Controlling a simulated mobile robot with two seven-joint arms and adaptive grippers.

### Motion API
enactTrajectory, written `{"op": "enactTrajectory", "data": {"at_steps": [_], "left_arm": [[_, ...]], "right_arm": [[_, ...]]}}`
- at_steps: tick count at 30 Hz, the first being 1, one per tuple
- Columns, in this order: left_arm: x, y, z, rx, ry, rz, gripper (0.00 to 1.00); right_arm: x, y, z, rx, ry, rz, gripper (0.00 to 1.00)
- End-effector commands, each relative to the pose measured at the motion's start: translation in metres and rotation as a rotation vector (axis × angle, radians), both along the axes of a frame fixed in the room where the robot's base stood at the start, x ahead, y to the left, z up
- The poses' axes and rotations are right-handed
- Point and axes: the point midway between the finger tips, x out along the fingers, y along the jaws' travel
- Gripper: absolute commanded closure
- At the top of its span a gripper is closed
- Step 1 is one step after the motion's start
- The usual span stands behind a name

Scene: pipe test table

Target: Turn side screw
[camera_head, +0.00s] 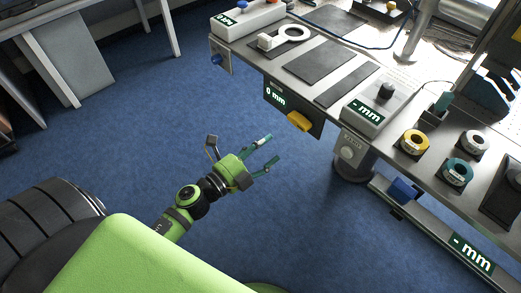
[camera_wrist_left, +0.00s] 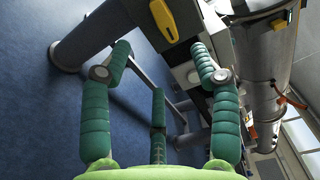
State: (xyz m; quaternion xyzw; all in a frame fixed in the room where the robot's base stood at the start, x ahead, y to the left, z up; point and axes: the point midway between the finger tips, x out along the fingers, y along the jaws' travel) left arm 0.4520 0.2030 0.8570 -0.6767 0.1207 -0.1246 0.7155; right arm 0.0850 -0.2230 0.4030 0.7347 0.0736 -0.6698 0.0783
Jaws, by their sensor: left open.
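The pipe test table (camera_head: 400,150) carries several screw-like knobs, and I cannot tell for sure which is the side screw. A blue knob (camera_head: 216,59) sits on a plate at the table's left end. A yellow knob (camera_head: 299,121) sticks out of the front panel reading "0 mm" (camera_head: 277,96). A blue block (camera_head: 403,189) sits on the lower rail at the right. My left gripper (camera_head: 262,153) is open and empty over the blue floor, apart from the table's front. In the left wrist view a yellow knob (camera_wrist_left: 163,20) shows beyond its spread fingers. My right gripper is not in view.
A black knob (camera_head: 386,90) tops a box reading "- mm" (camera_head: 366,110). Yellow (camera_head: 414,142) and teal (camera_head: 457,171) rings sit at the right. A grey table leg (camera_head: 352,160) stands right of my gripper. The floor (camera_head: 130,135) left of it is clear.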

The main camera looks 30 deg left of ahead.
Motion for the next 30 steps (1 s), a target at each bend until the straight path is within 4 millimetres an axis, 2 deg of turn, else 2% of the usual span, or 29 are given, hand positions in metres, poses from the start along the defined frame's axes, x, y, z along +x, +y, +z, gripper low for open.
{"op": "enactTrajectory", "data": {"at_steps": [5, 14, 21, 30], "left_arm": [[-0.009, 0.003, 0.000, 0.001, 0.000, 0.000, 0.38], [-0.007, 0.002, 0.001, -0.001, -0.003, -0.001, 0.38], [0.040, -0.015, 0.003, -0.007, -0.009, -0.003, 0.38], [0.078, -0.028, 0.004, -0.007, -0.004, 0.002, 0.38]], "right_arm": [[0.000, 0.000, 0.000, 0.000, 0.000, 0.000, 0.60], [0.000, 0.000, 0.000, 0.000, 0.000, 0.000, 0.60], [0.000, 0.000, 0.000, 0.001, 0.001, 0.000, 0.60], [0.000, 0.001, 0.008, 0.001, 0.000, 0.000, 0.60]]}}
